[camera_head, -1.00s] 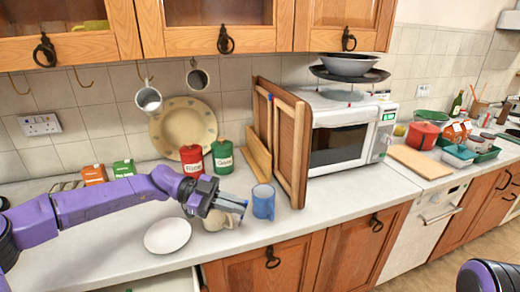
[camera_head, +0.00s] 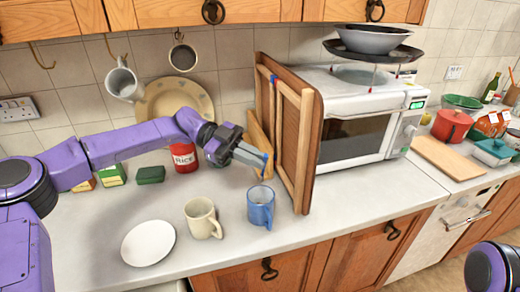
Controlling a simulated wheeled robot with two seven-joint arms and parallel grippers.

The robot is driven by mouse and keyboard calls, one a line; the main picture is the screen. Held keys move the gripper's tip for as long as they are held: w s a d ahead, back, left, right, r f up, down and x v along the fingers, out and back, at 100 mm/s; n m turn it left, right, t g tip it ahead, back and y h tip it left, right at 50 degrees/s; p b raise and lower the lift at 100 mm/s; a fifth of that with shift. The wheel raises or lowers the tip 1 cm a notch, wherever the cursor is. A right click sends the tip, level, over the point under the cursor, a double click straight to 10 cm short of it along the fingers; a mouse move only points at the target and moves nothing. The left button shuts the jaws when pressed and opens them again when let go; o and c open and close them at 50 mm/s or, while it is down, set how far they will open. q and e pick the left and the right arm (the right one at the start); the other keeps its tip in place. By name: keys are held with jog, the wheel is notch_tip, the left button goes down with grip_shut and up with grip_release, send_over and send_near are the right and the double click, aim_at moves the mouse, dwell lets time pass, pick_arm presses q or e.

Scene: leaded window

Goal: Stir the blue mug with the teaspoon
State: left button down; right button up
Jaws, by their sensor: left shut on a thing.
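The blue mug (camera_head: 261,208) stands upright on the white counter, handle toward the front, just left of the wooden frame panel. My left gripper (camera_head: 264,160) is above and slightly behind it in the picture, apart from its rim, with fingers pointing right. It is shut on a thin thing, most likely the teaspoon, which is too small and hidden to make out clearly. No spoon shows elsewhere. A cream mug (camera_head: 201,218) stands left of the blue mug. My right gripper is out of view; only part of my right arm shows at the lower right.
A wooden panel (camera_head: 300,140) stands upright close right of the blue mug, with the microwave (camera_head: 357,140) beyond. A white plate (camera_head: 148,243) lies at the left front. A red rice tin (camera_head: 184,158) is behind the gripper.

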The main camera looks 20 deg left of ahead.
pick_arm(q)
jog(key=f+b, duration=0.2)
jog(key=f, duration=0.2)
jog(key=f+b, duration=0.3)
jog(key=f, duration=0.2)
jog(key=shift+w+d+f, duration=0.1)
jog(key=shift+d, duration=0.1)
jog(key=f+b, duration=0.1)
jog(key=f, duration=0.1)
jog(key=w+a+f+b, duration=0.1)
jog(key=shift+w+f+b, duration=0.1)
jog(key=shift+f+b, duration=0.2)
jog(key=shift+f, duration=0.05)
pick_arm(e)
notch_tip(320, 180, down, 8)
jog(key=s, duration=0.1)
